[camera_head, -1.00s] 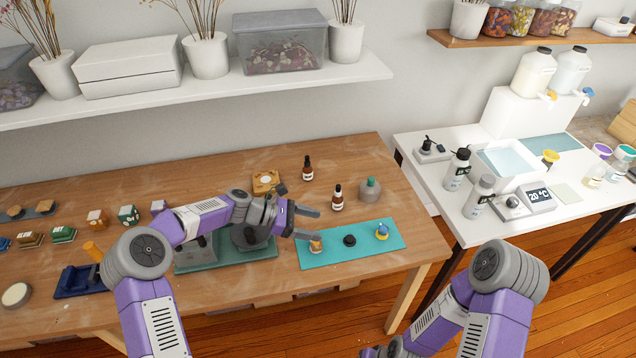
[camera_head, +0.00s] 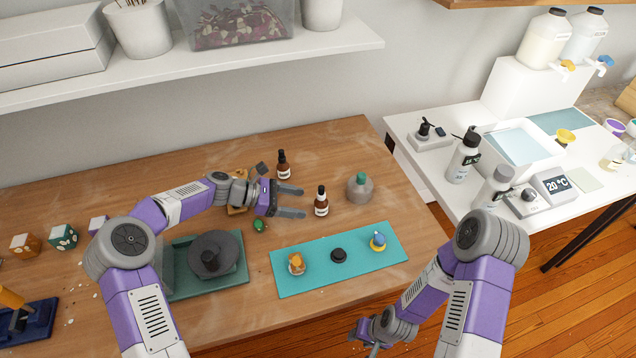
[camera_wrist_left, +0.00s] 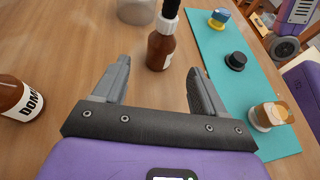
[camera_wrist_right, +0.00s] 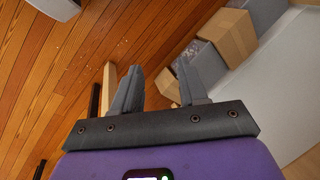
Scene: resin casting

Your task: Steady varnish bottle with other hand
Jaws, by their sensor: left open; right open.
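Two brown dropper bottles with white labels stand upright on the wooden table. One bottle (camera_head: 321,203) is just right of my left gripper (camera_head: 303,201); in the left wrist view this bottle (camera_wrist_left: 161,50) stands ahead of the open fingertips, apart from them. The other bottle (camera_head: 283,166) is farther back, and a bottle at the left edge of the left wrist view (camera_wrist_left: 18,100) has a label reading "DOMA". I cannot tell which one holds varnish. My left gripper is open and empty. My right gripper (camera_head: 372,346) is open and empty, low in front of the table edge; its wrist view (camera_wrist_right: 160,90) shows floor.
A teal mat (camera_head: 355,270) holds small cast pieces and a black disc (camera_head: 339,256). A grey flask with a green cap (camera_head: 359,188) stands right of the near bottle. A round grey device (camera_head: 214,255) and a green stone (camera_head: 259,225) lie near my left arm.

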